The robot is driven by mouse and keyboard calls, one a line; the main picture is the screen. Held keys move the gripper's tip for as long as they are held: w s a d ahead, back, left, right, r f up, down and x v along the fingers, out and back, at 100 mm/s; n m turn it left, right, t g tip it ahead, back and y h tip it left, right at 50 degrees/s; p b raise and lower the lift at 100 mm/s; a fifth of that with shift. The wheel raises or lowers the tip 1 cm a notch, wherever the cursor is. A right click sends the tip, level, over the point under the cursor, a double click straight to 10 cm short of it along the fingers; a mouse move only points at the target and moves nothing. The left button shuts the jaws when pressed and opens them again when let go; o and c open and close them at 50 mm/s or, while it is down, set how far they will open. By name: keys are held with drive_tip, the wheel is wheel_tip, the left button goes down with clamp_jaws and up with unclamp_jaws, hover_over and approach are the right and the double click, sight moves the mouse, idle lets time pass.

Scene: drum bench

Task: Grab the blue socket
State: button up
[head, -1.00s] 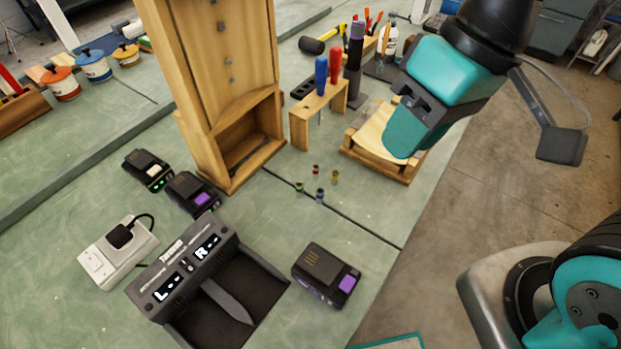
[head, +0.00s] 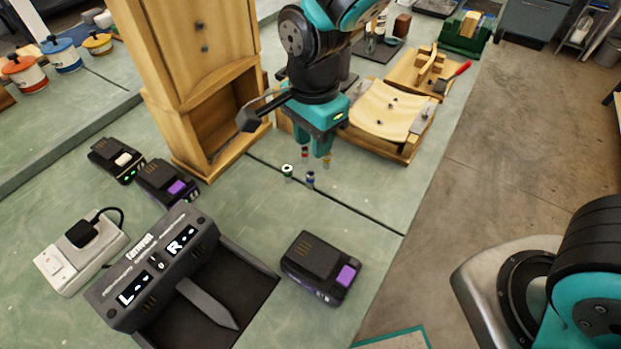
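The blue socket (head: 310,179) is a small dark-blue cylinder standing on the green bench, in front of my gripper. My gripper (head: 312,147) points down over the group of small sockets, its two teal fingers apart with nothing seen between them. The green socket (head: 287,171) stands just left of the blue one. The red socket (head: 304,156) and the yellow socket (head: 326,162) are behind, close under the fingers and partly hidden. The fingertips look above and behind the blue socket; the exact height is hard to tell.
A wooden cabinet (head: 190,70) stands left of my gripper. A wooden cradle (head: 385,120) is at right. A black battery (head: 320,268) and a charger (head: 160,262) lie nearer. A dark seam (head: 350,205) crosses the bench; its right edge drops to the floor.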

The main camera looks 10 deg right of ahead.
sight(311, 174)
drive_tip(key=f, duration=1)
drive_tip(key=shift+a+f+p, duration=0.2)
drive_tip(key=shift+p, duration=0.2)
clamp_jaws()
